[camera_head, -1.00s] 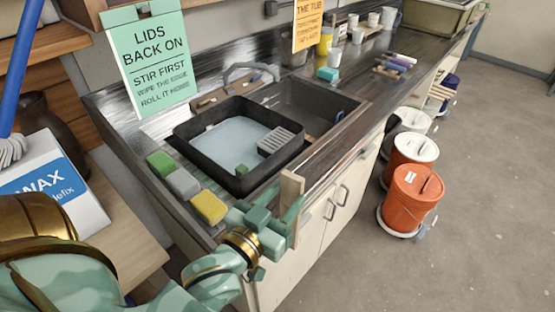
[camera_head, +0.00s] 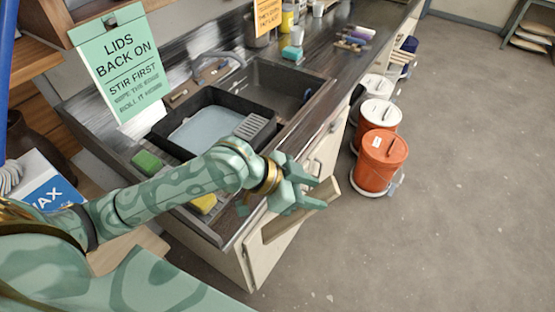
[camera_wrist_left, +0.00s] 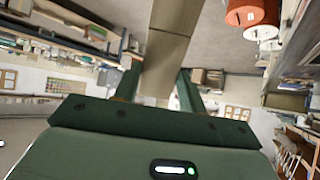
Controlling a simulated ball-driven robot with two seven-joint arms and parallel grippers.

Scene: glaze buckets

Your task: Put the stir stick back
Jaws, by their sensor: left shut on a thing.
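My left gripper (camera_head: 312,196) is shut on the stir stick (camera_head: 283,223), a flat pale wooden slat. It holds the stick tilted in the air, in front of the sink cabinet in the head view. In the left wrist view the stick (camera_wrist_left: 170,40) runs up from between the fingers to the top edge. Orange-red buckets stand on the floor to the right of the gripper, apart from the stick; the nearest bucket (camera_head: 376,172) has its lid on. My right gripper is not in view.
The counter holds a black tub (camera_head: 187,112) beside the sink (camera_head: 280,88), with a green sponge (camera_head: 147,162) and a yellow sponge (camera_head: 203,204) near its front. A white cabinet door (camera_head: 275,250) lies behind the stick. The floor (camera_head: 450,210) at the right is clear.

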